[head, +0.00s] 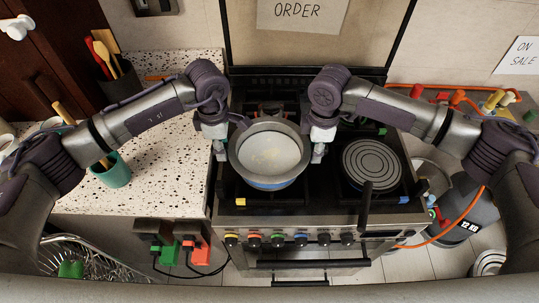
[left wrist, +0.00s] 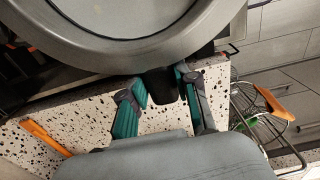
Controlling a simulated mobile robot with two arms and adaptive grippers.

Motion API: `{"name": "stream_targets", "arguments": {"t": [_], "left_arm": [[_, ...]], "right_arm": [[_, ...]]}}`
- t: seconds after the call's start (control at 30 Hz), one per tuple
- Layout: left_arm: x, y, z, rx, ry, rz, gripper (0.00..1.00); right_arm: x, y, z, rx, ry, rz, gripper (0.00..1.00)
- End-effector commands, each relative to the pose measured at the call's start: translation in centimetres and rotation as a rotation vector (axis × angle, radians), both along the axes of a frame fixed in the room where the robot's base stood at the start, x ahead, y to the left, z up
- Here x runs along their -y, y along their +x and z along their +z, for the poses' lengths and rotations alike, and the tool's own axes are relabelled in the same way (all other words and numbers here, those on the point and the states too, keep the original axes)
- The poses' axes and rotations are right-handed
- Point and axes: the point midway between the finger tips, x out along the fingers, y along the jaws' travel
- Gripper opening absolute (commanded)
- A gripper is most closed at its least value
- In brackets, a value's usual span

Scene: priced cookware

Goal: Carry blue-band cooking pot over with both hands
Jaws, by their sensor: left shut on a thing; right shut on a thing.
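The blue-band cooking pot (head: 268,150) is a grey round pot, with a little of its blue band showing low at the front. It is upright over the left side of the stove (head: 320,215); I cannot tell whether it touches the stove. My left gripper (head: 220,152) is at the pot's left side. In the left wrist view its teal fingers (left wrist: 163,100) are shut on the pot's dark handle (left wrist: 162,86), below the pot's rim (left wrist: 150,50). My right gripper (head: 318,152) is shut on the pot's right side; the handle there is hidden.
A dark ringed pan (head: 372,165) sits on the stove's right side, its handle pointing forward. A teal cup (head: 113,172) with utensils stands on the speckled counter (head: 160,180) at left. A gas bottle (head: 470,210) with an orange hose is at right.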

Motion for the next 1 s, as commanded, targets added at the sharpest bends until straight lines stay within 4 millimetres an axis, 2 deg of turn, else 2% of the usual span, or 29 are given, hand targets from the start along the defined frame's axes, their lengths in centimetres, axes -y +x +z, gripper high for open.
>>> {"name": "stream_targets", "arguments": {"t": [0.6,1.0], "left_arm": [[0.0,0.1,4.9,0.002,-0.002,0.0,0.0],[0.0,0.1,5.1,0.002,-0.002,0.0,0.0]], "right_arm": [[0.0,0.1,4.9,0.002,0.001,-0.001,0.0],[0.0,0.1,5.1,0.002,0.001,-0.001,0.0]]}}
